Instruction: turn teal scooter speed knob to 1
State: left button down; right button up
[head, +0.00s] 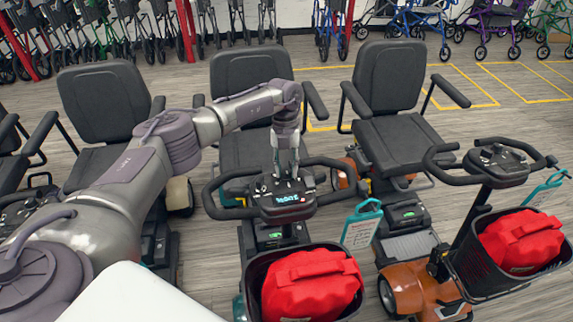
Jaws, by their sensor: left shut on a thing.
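The teal scooter stands in the middle of the head view, with its dark control console (284,200) between looped black handlebars. A small teal-lit display (287,199) shows on the console. My left gripper (287,174) points down onto the top of the console, its fingers shut on the speed knob. The knob is mostly hidden by the fingers, and its setting cannot be read. My right gripper is not in view.
A red bag (311,285) sits in the teal scooter's front basket. An orange scooter (412,287) with another red bag (522,241) stands close on the right. Wheeled walkers line the back wall.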

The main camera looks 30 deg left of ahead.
pick_arm(q)
jog(key=n+p, duration=0.1)
jog(key=n, duration=0.2)
jog(key=n+p, duration=0.1)
jog(key=shift+r+n+p, duration=0.25)
jog(key=shift+n+p, duration=0.05)
jog(key=n+p, duration=0.3)
jog(key=shift+a+n+t+h, duration=0.1)
jog(key=shift+n+t+h, duration=0.3)
jog(key=shift+n+p, duration=0.7)
jog(key=shift+n, duration=0.2)
jog(key=n+t+p, duration=0.1)
jog(key=n+p, duration=0.6)
jog(key=shift+r, duration=0.1)
jog(key=shift+n+p, duration=0.6)
jog(key=shift+n, duration=1.3)
jog(key=shift+f+n+t+y+p, duration=0.15)
jog(key=shift+n+p, duration=0.05)
jog(key=shift+n, duration=0.7)
jog(key=shift+f+n+t+y+p, duration=0.1)
jog(key=shift+n+t+y+p, duration=0.05)
jog(key=shift+n, duration=0.75)
